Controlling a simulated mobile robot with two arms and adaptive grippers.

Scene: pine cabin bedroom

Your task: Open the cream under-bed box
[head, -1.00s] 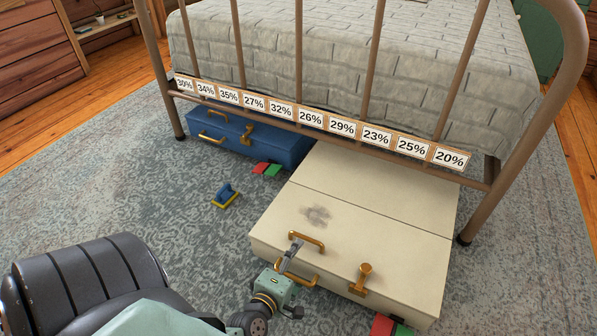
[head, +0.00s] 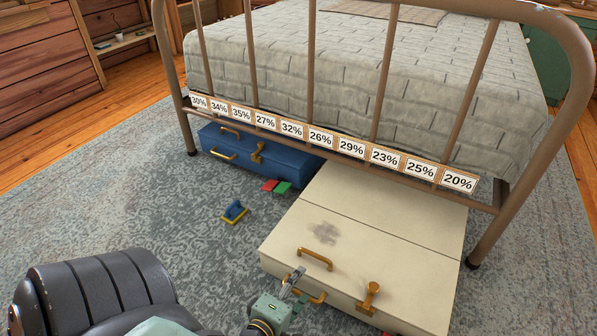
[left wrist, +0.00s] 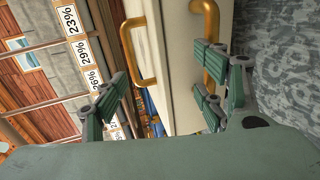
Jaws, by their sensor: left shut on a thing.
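The cream under-bed box (head: 372,228) sticks out from under the foot of the bed, its lid lying flat and shut. A seam crosses the lid, which has a dark smudge and a brass handle (head: 316,258) near its front edge. A second brass handle (head: 318,297) and a brass latch (head: 369,297) are at the front. My left gripper (head: 297,274) is at the front handle and shut on it; its fingers partly hide the handle. In the left wrist view both the lid handle (left wrist: 152,40) and the front handle (left wrist: 212,35) show near the fingers. My right gripper is out of view.
A blue case (head: 285,163) lies under the bed at left. Red and green blocks (head: 276,186) and a blue-yellow brush-like object (head: 234,212) lie on the rug. The metal bed frame (head: 312,60) with percentage labels stands over the box. Rug at left is clear.

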